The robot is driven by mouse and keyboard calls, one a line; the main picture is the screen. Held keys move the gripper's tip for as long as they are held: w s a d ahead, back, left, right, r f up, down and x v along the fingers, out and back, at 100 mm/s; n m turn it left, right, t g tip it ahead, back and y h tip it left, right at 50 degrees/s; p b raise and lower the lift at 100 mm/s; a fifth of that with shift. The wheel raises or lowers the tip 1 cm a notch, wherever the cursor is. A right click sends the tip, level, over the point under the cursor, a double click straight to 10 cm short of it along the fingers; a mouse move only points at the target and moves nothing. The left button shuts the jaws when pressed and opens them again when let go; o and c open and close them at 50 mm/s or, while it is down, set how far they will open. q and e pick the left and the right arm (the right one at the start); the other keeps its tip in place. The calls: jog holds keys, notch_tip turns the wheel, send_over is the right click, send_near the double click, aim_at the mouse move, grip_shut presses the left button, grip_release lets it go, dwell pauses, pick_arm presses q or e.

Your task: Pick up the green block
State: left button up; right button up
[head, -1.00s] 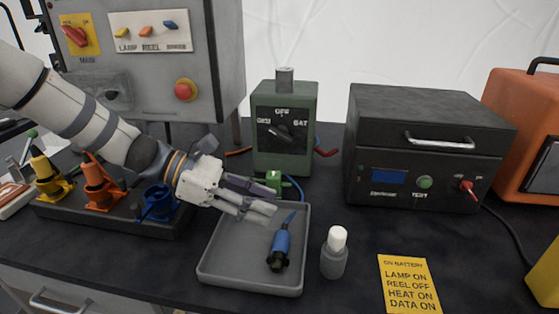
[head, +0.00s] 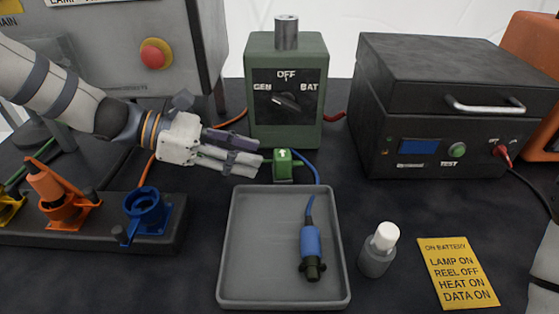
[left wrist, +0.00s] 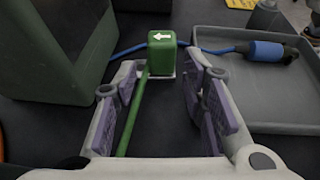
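The green block (head: 284,166) is small, with a white arrow on top. It stands on the dark table in front of the green selector box, just behind the grey tray. In the left wrist view the green block (left wrist: 161,55) is straight ahead, just beyond the fingertips. My left gripper (head: 258,158) points right at it, with its fingertips close to its left side. In the left wrist view the left gripper (left wrist: 161,80) is open, with no block between its purple-padded fingers. A green cable (left wrist: 132,120) runs from the block back between the fingers. My right gripper is not in view.
The green selector box (head: 286,100) stands right behind the block. The grey tray (head: 234,245) holds a blue connector (head: 310,245) on a blue cable. A black rack (head: 95,235) with coloured holders is at left. A bottle (head: 378,250) stands right of the tray.

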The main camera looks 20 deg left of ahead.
aim_at(283, 160)
pick_arm(q)
jog(key=x, duration=0.7)
jog(key=shift+d+r+b, duration=0.15)
jog(key=shift+d+b, duration=0.15)
jog(key=shift+d, duration=0.1)
jog(key=shift+a+r, duration=0.1)
grip_shut()
